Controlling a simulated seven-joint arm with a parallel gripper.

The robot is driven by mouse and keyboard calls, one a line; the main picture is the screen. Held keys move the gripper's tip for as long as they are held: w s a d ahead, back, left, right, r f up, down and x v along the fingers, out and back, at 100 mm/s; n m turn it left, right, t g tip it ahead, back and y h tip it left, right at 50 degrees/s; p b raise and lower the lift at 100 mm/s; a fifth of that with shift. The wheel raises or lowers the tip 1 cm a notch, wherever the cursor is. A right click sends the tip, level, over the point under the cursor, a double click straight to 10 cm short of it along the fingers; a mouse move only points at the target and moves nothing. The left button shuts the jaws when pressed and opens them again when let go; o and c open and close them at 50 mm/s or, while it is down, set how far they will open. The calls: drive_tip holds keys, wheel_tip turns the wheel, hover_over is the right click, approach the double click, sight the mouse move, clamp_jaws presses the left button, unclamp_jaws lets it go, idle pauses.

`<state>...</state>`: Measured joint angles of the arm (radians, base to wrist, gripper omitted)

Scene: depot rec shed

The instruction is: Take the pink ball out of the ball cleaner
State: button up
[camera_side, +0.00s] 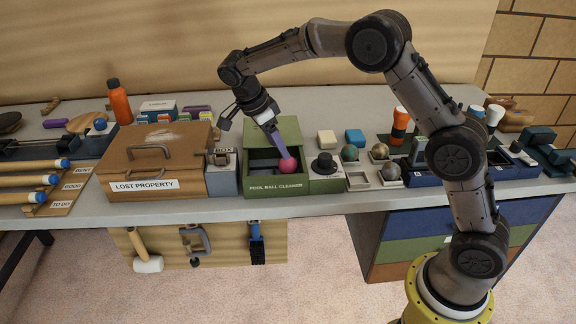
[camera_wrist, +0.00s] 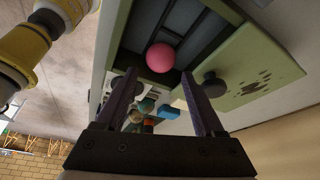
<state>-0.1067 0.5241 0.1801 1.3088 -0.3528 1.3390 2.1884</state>
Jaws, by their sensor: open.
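The green ball cleaner (camera_side: 262,193), labelled "POOL BALL CLEANER", stands on the bench in the side view; its dark inside is exposed. The pink ball (camera_side: 288,164) sits in its right part, near the front. In the wrist view the ball (camera_wrist: 160,57) rests by a dark inner wall, with thin dark bars beside it. My gripper (camera_side: 280,151) points down into the cleaner, its tips close to the ball. In the wrist view its two fingers (camera_wrist: 159,74) are apart, with the ball just beyond and between the tips. Contact cannot be told.
A green panel with a dark knob (camera_wrist: 213,85) lies close to one finger. The brown lost property box (camera_side: 152,165) and a grey box (camera_side: 221,180) stand left of the cleaner. A block with a black hat-shaped top (camera_side: 325,165) and several balls on stands are to the right.

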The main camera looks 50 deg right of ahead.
sight(288, 165)
drive_tip(key=shift+x, duration=3.4)
drive_tip(key=shift+d, duration=0.1)
drive_tip(key=shift+c, duration=0.2)
drive_tip(key=c, duration=1)
drive_tip(key=shift+r, duration=0.1)
clamp_jaws()
drive_tip(key=shift+r, duration=0.1)
